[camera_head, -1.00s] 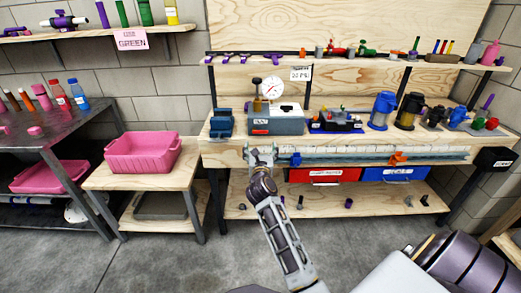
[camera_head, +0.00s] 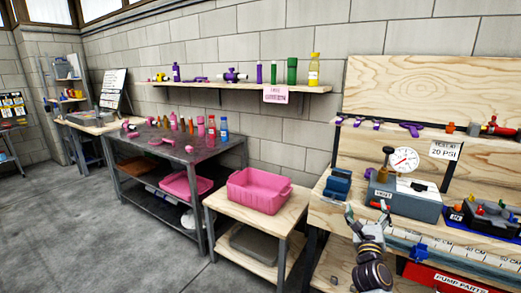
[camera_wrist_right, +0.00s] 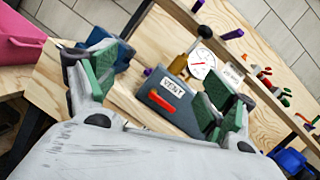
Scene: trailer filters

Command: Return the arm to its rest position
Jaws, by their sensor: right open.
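My right gripper (camera_head: 368,208) is at the front left of the wooden workbench (camera_head: 335,213), in front of the grey VENT box (camera_head: 405,202). Its fingers are spread and nothing is between them. In the right wrist view, the green-padded fingers (camera_wrist_right: 160,88) stand apart. The VENT box (camera_wrist_right: 172,103) with its red handle shows beyond and between them. No contact with the box is visible. Only the wrist end of my right arm shows at the bottom of the head view. My left gripper is not in view.
A blue vise-like block (camera_head: 337,186) and a pressure gauge (camera_head: 404,160) are close to the gripper. A pink bin (camera_head: 260,190) stands on a low wooden table to the left. A dark metal table (camera_head: 215,151) holds bottles. The floor (camera_head: 60,225) at left is clear.

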